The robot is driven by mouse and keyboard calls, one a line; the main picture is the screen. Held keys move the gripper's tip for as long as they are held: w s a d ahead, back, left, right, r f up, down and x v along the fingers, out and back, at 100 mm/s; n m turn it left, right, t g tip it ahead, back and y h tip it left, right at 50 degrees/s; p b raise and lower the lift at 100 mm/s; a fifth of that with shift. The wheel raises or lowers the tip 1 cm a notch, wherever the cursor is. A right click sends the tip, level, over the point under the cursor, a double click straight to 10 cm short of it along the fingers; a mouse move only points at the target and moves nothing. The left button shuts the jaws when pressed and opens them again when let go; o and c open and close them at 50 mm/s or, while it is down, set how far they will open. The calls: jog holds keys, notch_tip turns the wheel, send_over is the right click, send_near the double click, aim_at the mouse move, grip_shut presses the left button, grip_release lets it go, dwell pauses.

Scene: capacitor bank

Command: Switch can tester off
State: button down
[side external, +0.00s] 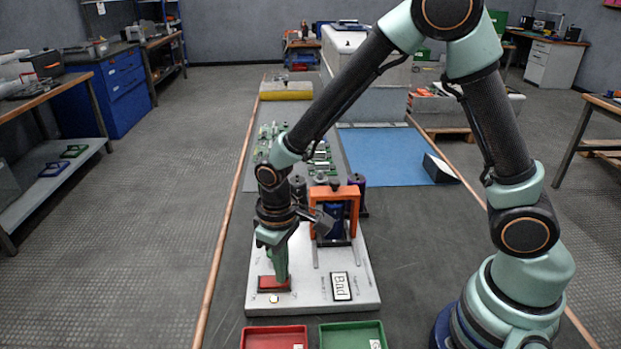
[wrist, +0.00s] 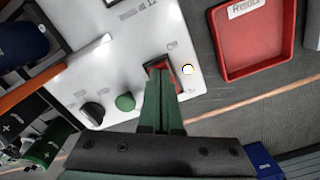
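The can tester (side external: 313,290) is a white panel with an orange frame (side external: 350,194) around a dark blue can (side external: 333,212). Its red rocker switch (side external: 267,284) is at the front left; in the wrist view the switch (wrist: 157,66) is partly hidden by my fingers. A small round lamp (wrist: 187,70) beside it looks lit, pale yellow-white. My gripper (wrist: 160,75) points down with its green fingers together and nothing visible between them. In the side view its tips (side external: 281,280) are at the switch; whether they press on it I cannot tell.
A display reading "Bad" (side external: 341,286) is on the panel. A green button (wrist: 124,102) and black knob (wrist: 93,112) are close to my fingers. A red tray (side external: 275,338) and green tray (side external: 352,336) are in front. Green boards (side external: 320,160) and other cans lie behind.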

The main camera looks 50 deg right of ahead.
jog(key=shift+f, duration=0.15)
jog(key=shift+r, duration=3.5)
jog(key=s+d+r+m+t, duration=0.1)
jog(key=s+d+r+t, duration=0.1)
jog(key=d+r, duration=0.4)
jog(key=s+d+r+m+t, duration=0.2)
jog(key=s+d+r+t, duration=0.1)
jog(key=d+r, duration=0.3)
jog(key=shift+s+d+r+t, duration=0.3)
jog(key=shift+s+r, duration=0.4)
jog(key=shift+r, duration=0.25)
